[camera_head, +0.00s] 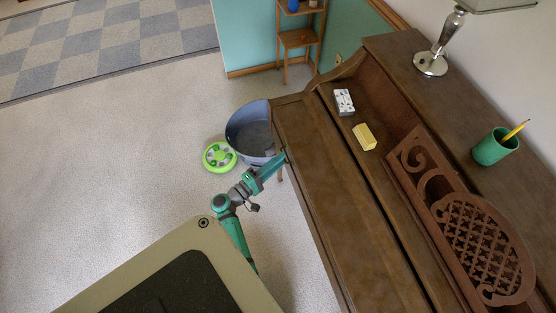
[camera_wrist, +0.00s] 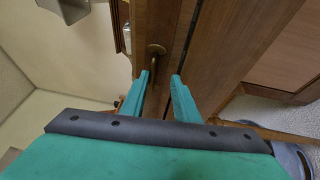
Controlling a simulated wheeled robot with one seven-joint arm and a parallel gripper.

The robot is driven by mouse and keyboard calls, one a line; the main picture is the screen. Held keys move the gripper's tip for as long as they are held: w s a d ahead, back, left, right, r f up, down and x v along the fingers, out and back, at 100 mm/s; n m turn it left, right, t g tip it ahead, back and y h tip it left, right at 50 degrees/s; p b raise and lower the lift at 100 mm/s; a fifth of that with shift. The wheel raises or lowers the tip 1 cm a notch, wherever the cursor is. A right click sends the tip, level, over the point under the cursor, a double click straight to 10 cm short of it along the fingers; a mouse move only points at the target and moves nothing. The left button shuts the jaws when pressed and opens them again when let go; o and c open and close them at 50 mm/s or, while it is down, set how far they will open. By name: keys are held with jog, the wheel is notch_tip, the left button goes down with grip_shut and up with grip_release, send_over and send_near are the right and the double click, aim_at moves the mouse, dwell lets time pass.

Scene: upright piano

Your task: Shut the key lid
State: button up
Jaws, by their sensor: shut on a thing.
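The key lid (camera_head: 325,190) is a long brown wooden panel on the front of the upright piano in the head view. It lies roughly flat, and no keys show. My gripper (camera_head: 284,157) is at the lid's front edge, near its far end. In the wrist view my gripper (camera_wrist: 163,82) has its two green fingers a little apart, with brown wood between and beyond them, and it is shut on the lid's edge. A small brass pull (camera_wrist: 155,49) shows just beyond the left fingertip. The exact contact is hard to see.
A white box (camera_head: 344,102) and a yellow block (camera_head: 364,137) lie on the ledge behind the lid. A carved music stand (camera_head: 480,235), green pencil cup (camera_head: 495,148) and lamp (camera_head: 431,64) are farther back. A blue tub (camera_head: 248,118) and green round toy (camera_head: 219,157) stand on the floor.

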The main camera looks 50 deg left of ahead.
jog(key=shift+s+d+f, duration=0.1)
jog(key=shift+d+f, duration=0.1)
jog(key=shift+f, duration=0.25)
jog(key=s, duration=1)
jog(key=shift+s+d, duration=0.15)
jog(key=shift+s, duration=0.15)
jog(key=shift+f, duration=0.1)
jog(key=s+d+f+m+g, duration=0.25)
jog(key=d+f+g, duration=0.35)
jog(key=d, duration=0.5)
jog(key=s+d+f+m+g, duration=0.1)
jog(key=d+f+m+g, duration=0.2)
jog(key=d+f, duration=0.7)
jog(key=s+d+r+m+t, duration=0.1)
jog(key=d+r+m, duration=0.3)
jog(key=r, duration=0.6)
jog(key=s+d+r+m+t, duration=0.2)
jog(key=d+r+m, duration=0.3)
jog(key=d+r, duration=0.4)
jog(key=s+d+r+m+t+h, duration=0.1)
jog(key=d+r+m, duration=0.3)
jog(key=r, duration=0.9)
jog(key=s+d+t, duration=0.1)
jog(key=d, duration=0.1)
jog(key=shift+s+d, duration=0.15)
jog(key=shift+d, duration=0.15)
